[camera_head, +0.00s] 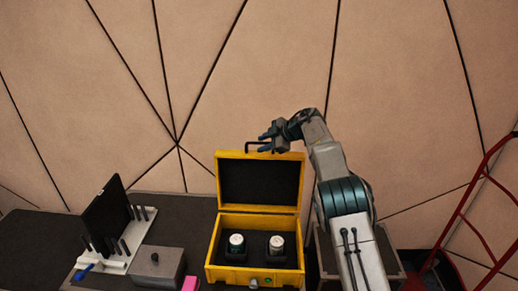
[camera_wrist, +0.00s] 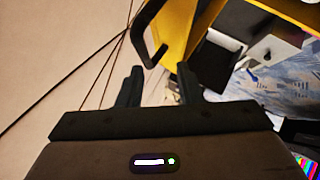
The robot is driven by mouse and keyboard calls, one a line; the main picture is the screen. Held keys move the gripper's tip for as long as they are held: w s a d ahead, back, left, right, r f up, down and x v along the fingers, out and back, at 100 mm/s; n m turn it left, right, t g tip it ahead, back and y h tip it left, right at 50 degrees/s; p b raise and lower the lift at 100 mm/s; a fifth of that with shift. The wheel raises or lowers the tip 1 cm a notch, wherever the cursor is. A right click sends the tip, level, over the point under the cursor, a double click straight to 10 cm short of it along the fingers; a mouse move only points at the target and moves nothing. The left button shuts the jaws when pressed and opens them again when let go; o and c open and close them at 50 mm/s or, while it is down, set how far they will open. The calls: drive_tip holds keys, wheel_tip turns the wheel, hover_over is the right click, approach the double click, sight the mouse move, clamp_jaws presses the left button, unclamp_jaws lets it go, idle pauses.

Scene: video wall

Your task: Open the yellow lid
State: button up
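The yellow lid (camera_head: 259,181) stands raised at the back of the yellow case (camera_head: 257,273), with its dark inner side facing the head camera. Two capped cylinders sit in the case, one on the left (camera_head: 236,244) and one on the right (camera_head: 277,245). My gripper (camera_head: 265,139) is at the lid's top edge, by its dark handle (camera_head: 259,147). In the wrist view the fingers (camera_wrist: 160,84) are spread apart with nothing between them. The lid (camera_wrist: 178,29) and its handle (camera_wrist: 145,35) appear beyond the fingers there.
Left of the case are a grey box (camera_head: 158,268), a pink item (camera_head: 190,284), and a white rack (camera_head: 121,252) with a black panel (camera_head: 107,217). A red metal frame (camera_head: 463,210) stands at the right. The panelled wall (camera_head: 260,60) is behind.

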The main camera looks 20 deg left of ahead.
drive_tip(key=b+v, duration=0.2)
drive_tip(key=v, duration=0.8)
drive_tip(key=shift+d, duration=0.2)
drive_tip(key=shift+r, duration=0.1)
